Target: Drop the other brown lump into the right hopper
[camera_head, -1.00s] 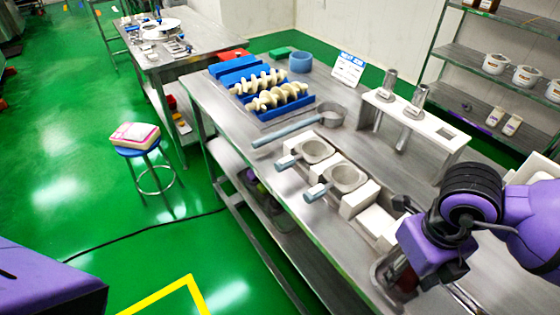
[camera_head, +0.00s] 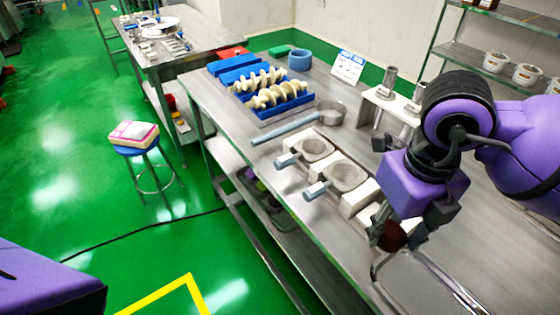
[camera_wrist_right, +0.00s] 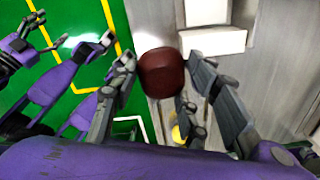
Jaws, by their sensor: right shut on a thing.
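My right gripper (camera_head: 388,232) is shut on a brown lump (camera_head: 392,236), held in the air over the right part of the steel table. The dark red-brown lump also shows between the fingers in the right wrist view (camera_wrist_right: 162,72). Two pale open-topped cups with blue handles, which look like the hoppers, stand left of the gripper: the farther one (camera_head: 314,150) and the nearer, right one (camera_head: 346,176). Both look empty. The lump is to the right of the nearer cup, not over it.
White blocks (camera_head: 361,198) sit beside the nearer cup. A long-handled metal pan (camera_head: 331,112) lies behind the cups. Cream screws (camera_head: 273,92) rest on blue holders at the far end. A white stand with metal tubes (camera_head: 388,82) is partly behind my right arm.

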